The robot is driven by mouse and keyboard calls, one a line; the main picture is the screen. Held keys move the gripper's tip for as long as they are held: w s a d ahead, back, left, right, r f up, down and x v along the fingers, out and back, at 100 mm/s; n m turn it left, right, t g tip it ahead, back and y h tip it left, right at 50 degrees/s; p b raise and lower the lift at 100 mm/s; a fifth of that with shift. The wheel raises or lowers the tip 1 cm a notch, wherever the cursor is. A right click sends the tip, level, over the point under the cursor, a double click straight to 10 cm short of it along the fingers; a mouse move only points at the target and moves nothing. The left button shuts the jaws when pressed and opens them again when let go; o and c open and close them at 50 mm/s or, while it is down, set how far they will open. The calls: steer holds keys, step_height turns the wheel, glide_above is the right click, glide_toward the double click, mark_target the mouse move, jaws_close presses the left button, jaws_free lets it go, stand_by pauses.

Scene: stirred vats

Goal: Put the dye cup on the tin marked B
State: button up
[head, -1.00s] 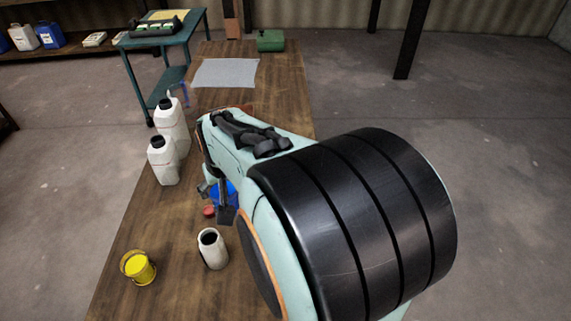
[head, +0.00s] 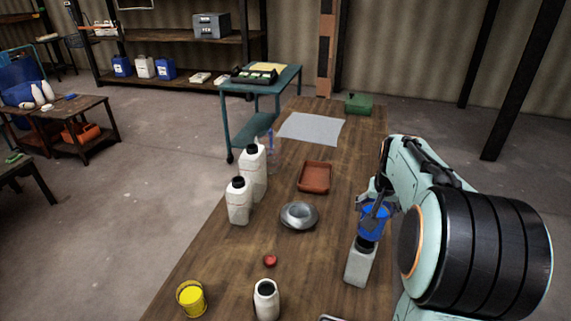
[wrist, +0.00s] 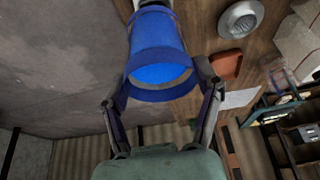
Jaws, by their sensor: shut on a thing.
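My gripper (head: 374,206) is shut on a blue cup (head: 372,224) at the right side of the table. In the wrist view the blue cup (wrist: 158,45) sits between the two fingers of my gripper (wrist: 162,93), its wide rim towards the camera. In the head view the cup overlaps the dark top of a pale square bottle (head: 360,266); I cannot tell whether they touch. A yellow bucket-like cup (head: 192,301) stands at the front left. No mark B is readable, so I cannot tell which thing is the marked tin.
A grey metal dish (head: 299,215), a brown tray (head: 315,177) and a red cap (head: 270,260) lie mid-table. Two white bottles (head: 239,203) stand at the left edge, an open white jar (head: 266,299) at the front. A grey sheet (head: 311,128) lies farther back.

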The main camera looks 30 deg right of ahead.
steer(key=shift+w+d+f, duration=0.4)
steer(key=shift+f, duration=0.25)
steer(key=shift+w+d+f, duration=0.35)
steer(key=shift+w+f, duration=0.05)
steer(key=shift+f, duration=0.2)
steer(key=shift+w+d+f, duration=0.1)
steer(key=shift+f, duration=1.55)
steer(key=shift+f, duration=0.1)
steer(key=o, duration=1.2)
steer(key=shift+f, duration=0.1)
steer(key=shift+o, duration=0.2)
